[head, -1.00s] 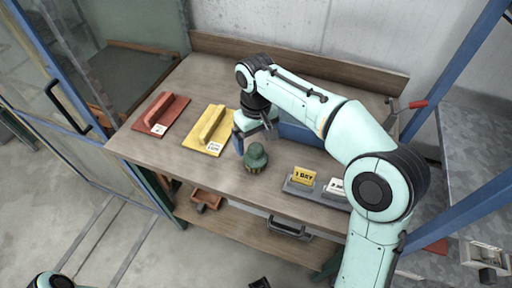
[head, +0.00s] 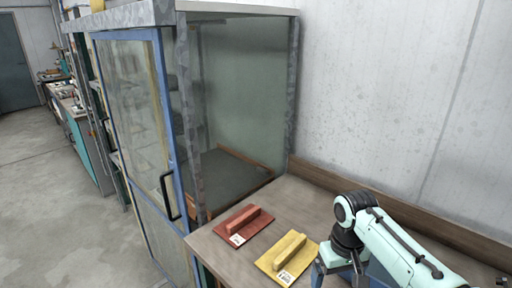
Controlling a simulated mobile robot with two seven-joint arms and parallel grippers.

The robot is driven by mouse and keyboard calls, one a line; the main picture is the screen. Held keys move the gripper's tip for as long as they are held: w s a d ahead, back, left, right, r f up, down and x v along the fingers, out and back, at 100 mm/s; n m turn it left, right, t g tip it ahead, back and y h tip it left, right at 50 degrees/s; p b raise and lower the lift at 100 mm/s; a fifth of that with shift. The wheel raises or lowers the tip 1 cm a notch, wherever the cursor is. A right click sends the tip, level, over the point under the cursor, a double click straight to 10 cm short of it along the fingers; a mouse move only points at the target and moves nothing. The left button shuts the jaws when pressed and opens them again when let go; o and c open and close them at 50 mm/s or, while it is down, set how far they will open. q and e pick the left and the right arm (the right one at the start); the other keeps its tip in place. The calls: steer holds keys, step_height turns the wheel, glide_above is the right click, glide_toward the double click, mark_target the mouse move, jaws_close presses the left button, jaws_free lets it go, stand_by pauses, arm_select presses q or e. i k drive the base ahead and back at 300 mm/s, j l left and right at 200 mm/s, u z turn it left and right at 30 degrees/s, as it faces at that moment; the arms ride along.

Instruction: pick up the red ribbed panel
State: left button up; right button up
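The red ribbed panel (head: 236,217) lies flat on the wooden table near its left end, with a raised bar along it and a white label at its near corner. My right gripper (head: 338,279) is at the bottom edge, to the right of the red panel and apart from it. Its fingers are spread, with nothing seen between them; the tips are partly cut off by the frame. My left gripper is out of view.
A yellow ribbed panel (head: 272,262) lies between the red panel and my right gripper. A blue-framed glass cabinet (head: 163,120) with a black handle stands left of the table (head: 226,258). A wall runs behind.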

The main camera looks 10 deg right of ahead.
mark_target(240, 228)
steer(key=k, duration=0.95)
